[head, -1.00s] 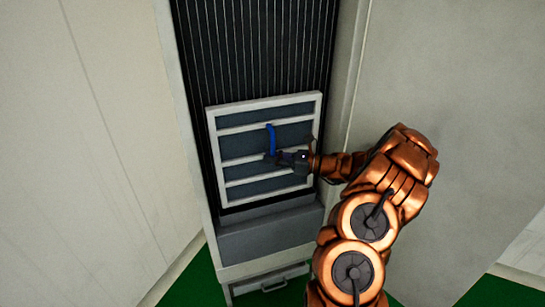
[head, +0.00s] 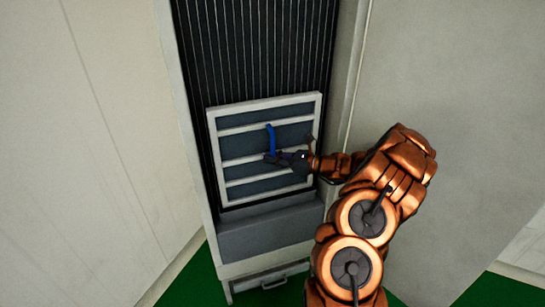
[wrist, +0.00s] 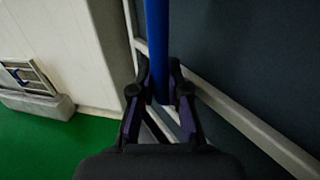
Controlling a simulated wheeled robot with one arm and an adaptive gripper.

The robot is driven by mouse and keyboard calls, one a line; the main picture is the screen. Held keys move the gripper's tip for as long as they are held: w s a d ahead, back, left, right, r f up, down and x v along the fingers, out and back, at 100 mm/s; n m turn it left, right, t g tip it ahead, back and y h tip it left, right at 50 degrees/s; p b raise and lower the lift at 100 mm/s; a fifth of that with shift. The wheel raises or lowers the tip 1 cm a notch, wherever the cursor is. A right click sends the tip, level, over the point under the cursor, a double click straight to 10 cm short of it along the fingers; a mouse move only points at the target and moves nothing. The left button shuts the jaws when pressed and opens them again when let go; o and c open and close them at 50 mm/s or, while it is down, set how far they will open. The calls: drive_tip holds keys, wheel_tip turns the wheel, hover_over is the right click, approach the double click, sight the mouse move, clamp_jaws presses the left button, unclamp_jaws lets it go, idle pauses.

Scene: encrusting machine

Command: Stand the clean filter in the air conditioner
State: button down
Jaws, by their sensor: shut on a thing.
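The filter (head: 265,135) is a white-framed panel with dark grey mesh and white crossbars. It stands nearly upright in the lower part of the air conditioner's tall opening (head: 255,45), in front of dark vertical fins. A blue handle (head: 270,138) is on its face. My gripper (head: 272,158) reaches in from the right and is shut on the lower part of the blue handle. In the wrist view the gripper (wrist: 160,92) has its fingers on both sides of the blue handle (wrist: 156,45), with the filter's mesh (wrist: 250,60) behind. Whether the filter's lower edge touches its seat cannot be told.
A grey ledge (head: 268,232) lies below the filter, with a drawer (head: 270,285) under it. Pale walls flank the opening closely. The floor (head: 190,285) is green. In the wrist view another framed panel (wrist: 28,77) stands on a pale block at left.

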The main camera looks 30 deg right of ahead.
sight(272, 149)
wheel_tip(272, 149, down, 7)
drive_tip(key=b, duration=0.2)
drive_tip(key=shift+r, duration=0.2)
idle(3.5)
idle(0.4)
drive_tip(key=c, duration=1.1)
unclamp_jaws()
drive_tip(key=shift+r, duration=5.05)
drive_tip(key=shift+f+b, duration=0.1)
drive_tip(key=shift+b, duration=0.2)
